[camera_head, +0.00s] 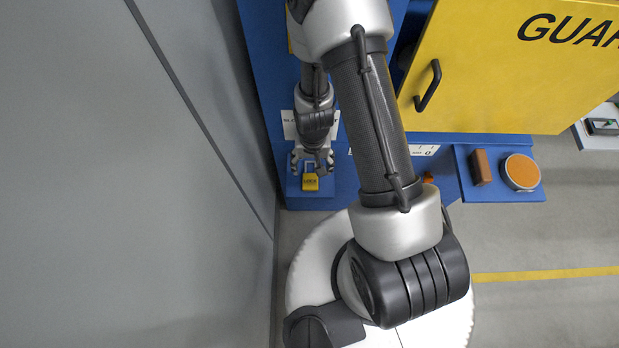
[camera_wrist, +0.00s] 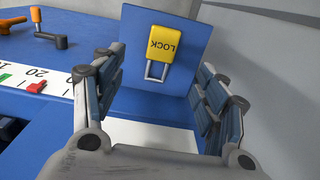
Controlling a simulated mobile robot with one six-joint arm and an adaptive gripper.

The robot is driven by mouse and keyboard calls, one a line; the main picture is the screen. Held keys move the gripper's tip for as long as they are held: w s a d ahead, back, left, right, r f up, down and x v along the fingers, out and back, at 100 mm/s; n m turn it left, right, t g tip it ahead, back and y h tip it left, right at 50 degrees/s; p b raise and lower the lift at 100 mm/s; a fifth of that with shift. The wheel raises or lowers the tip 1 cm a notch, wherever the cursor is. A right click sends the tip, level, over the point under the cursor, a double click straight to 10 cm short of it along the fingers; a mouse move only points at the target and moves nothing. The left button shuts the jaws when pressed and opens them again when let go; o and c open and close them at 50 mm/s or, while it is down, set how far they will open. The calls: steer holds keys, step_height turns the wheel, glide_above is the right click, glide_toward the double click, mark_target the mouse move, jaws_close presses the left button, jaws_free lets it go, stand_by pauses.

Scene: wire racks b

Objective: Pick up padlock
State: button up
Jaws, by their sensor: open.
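The padlock (camera_wrist: 160,47) is yellow with the word LOCK on it and a grey metal shackle. It lies on a small blue shelf (camera_wrist: 191,30) that juts from the blue machine. In the wrist view it shows between and beyond the fingers of my gripper (camera_wrist: 163,84), with its shackle toward me. My gripper is open, with a finger on each side and nothing between the pads. In the head view the padlock (camera_head: 311,183) sits just below my gripper (camera_head: 311,164), close to it. Whether a finger touches it I cannot tell.
A grey wall (camera_head: 150,190) stands close on the left. A yellow guard door (camera_head: 500,70) with a black handle is at upper right. A blue side shelf (camera_head: 515,190) holds a brown block (camera_head: 481,167) and an orange-topped round thing (camera_head: 521,172). A scale strip (camera_wrist: 40,85) runs along the machine.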

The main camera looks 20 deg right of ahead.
mark_target(310, 181)
steer(key=f+b, duration=0.6)
steer(key=f, duration=0.1)
steer(key=f+b, duration=0.3)
steer(key=f, duration=0.1)
steer(key=shift+w+a+f, duration=0.15)
steer(key=shift+a+f, duration=0.1)
steer(key=shift+r, duration=0.1)
steer(key=c, duration=1.1)
steer(key=shift+r, duration=0.1)
steer(key=shift+c, duration=0.2)
step_height(310, 181, up, 10)
steer(key=p, duration=0.9)
